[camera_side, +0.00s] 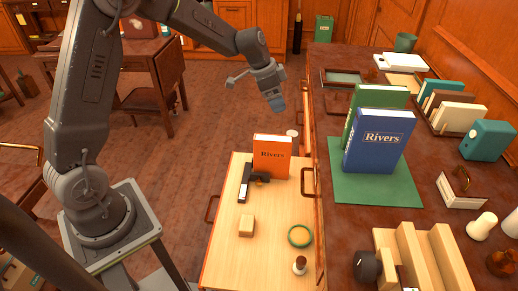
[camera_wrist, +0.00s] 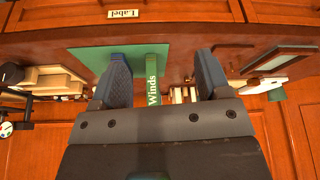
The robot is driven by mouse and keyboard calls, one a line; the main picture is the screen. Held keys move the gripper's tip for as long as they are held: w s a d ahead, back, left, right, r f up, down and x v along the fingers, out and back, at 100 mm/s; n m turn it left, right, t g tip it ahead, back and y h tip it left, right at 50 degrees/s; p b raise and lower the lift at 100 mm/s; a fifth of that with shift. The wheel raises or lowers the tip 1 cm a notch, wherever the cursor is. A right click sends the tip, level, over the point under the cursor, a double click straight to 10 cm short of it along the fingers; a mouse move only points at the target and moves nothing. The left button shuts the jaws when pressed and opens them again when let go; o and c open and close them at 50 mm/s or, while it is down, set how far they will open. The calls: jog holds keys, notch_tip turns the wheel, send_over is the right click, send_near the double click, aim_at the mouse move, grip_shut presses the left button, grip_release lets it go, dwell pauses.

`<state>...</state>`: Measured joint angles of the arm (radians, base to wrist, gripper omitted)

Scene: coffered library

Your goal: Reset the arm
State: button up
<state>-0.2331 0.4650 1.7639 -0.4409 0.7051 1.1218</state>
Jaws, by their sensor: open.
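My gripper (camera_side: 276,101) is raised in the air, left of the dark wooden desk and above the level of the light wooden tray table. In the wrist view its two fingers (camera_wrist: 161,72) stand wide apart with nothing held between them. A green book marked Winds (camera_wrist: 153,85) shows in the gap beyond the fingers, apart from them. My arm reaches across from the left in the side view.
A blue Rivers book (camera_side: 379,142) and a green book (camera_side: 362,97) stand on a green mat (camera_side: 375,190). An orange Rivers book (camera_side: 271,156), a wooden block (camera_side: 246,226) and a green ring (camera_side: 300,236) are on the tray table (camera_side: 262,262).

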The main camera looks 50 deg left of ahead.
jog(key=s+d+r+n+y, duration=0.1)
jog(key=s+d+r+n, duration=0.15)
jog(key=s+r, duration=0.45)
jog(key=s+d+r+n, duration=0.1)
jog(key=s+d+r, duration=0.35)
jog(key=s, duration=0.45)
jog(key=s+n+t+y, duration=0.1)
jog(key=s+n+t, duration=0.1)
jog(key=s, duration=1.2)
jog(key=shift+d+n+y, duration=0.2)
jog(key=shift+n+y, duration=0.1)
jog(key=shift+n, duration=0.25)
